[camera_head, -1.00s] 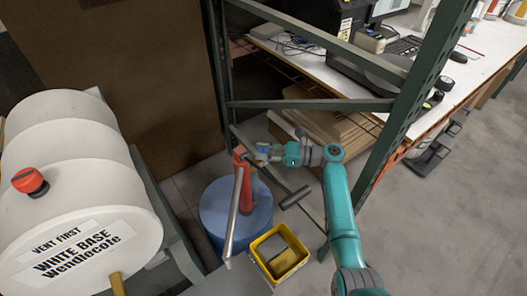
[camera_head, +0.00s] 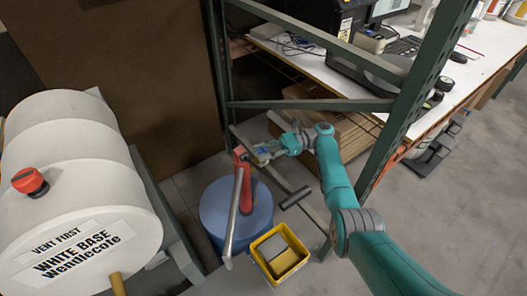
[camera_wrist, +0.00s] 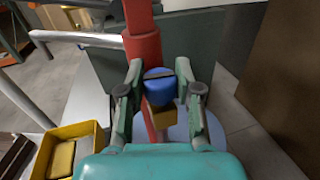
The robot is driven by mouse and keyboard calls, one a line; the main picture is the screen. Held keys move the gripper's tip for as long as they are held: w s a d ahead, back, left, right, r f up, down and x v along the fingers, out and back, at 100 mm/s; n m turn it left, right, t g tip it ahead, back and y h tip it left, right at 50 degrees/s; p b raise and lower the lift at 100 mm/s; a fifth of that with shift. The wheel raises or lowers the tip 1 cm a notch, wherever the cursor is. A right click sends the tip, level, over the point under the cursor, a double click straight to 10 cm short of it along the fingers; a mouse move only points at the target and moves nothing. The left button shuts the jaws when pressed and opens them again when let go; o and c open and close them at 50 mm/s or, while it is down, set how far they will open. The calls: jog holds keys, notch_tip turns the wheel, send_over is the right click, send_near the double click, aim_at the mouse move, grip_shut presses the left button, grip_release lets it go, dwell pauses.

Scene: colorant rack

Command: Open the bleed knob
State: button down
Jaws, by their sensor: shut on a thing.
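The bleed knob (camera_wrist: 160,88) is a round blue knob with a dark slot, above a brass-coloured block on the red pump body (camera_wrist: 143,45). My gripper (camera_wrist: 159,74) has one finger on each side of the knob and is shut on it. In the head view my gripper (camera_head: 264,153) reaches in from the right to the upper part of the red pump (camera_head: 246,190). The knob is small there and mostly covered by the fingers.
A yellow bin (camera_head: 262,263) sits below. A green rack post (camera_head: 408,100) stands close to my arm. A white barrel (camera_head: 75,165) lies at left.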

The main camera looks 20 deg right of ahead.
jog(key=shift+f, duration=0.15)
jog(key=c, duration=0.8)
grip_release()
jog(key=shift+o, duration=0.2)
jog(key=shift+m+t, duration=0.3)
jog(key=shift+t, duration=0.2)
jog(key=m+t+h, duration=0.1)
jog(key=m+t, duration=0.2)
jog(key=t, duration=0.2)
jog(key=shift+m, duration=0.3)
jog(key=m+t+h, duration=0.1)
jog(key=m+t, duration=0.1)
jog(key=m+t+h, duration=0.1)
jog(key=t, duration=0.2)
jog(key=shift+s+a+m+h, duration=0.1)
jog(key=shift+m+h, duration=0.2)
jog(key=shift+m, duration=0.1)
jog(key=m+t+h, duration=0.4)
jog(key=t+h, duration=0.1)
jog(key=shift+m+t+h, duration=0.6)
jog(key=shift+m+h, duration=0.5)
jog(key=shift+h, duration=0.45)
jog(key=shift+m+t+h, duration=0.6)
jog(key=shift+m+h, duration=0.5)
jog(key=shift+h, duration=0.45)
